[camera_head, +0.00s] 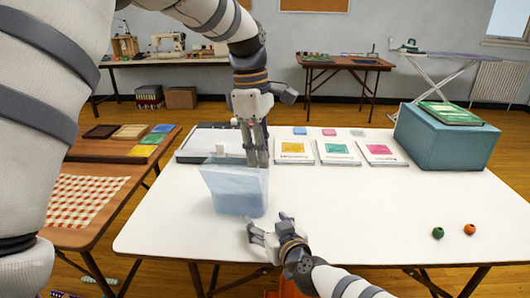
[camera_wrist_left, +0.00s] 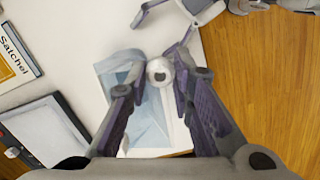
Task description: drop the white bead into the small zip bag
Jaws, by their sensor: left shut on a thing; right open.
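The small zip bag (camera_head: 237,192) is a translucent pale blue pouch that stands upright at the table's near left-centre. My left gripper (camera_head: 257,160) points down just behind and above the bag's right side in the head view. In the left wrist view it is shut on the white bead (camera_wrist_left: 159,72), held between the fingertips. The bag (camera_wrist_left: 120,85) lies below the bead and fingers there, partly hidden by them. The bead cannot be made out in the head view. My right gripper (camera_head: 266,230) is open and empty, in front of the bag's lower right.
A green bead (camera_head: 438,232) and an orange bead (camera_head: 470,229) rest on the white table (camera_head: 350,215) at right. Several booklets (camera_head: 335,152) lie at the back, left of a teal box (camera_head: 445,140). A grey flat device (camera_head: 195,140) sits behind the bag.

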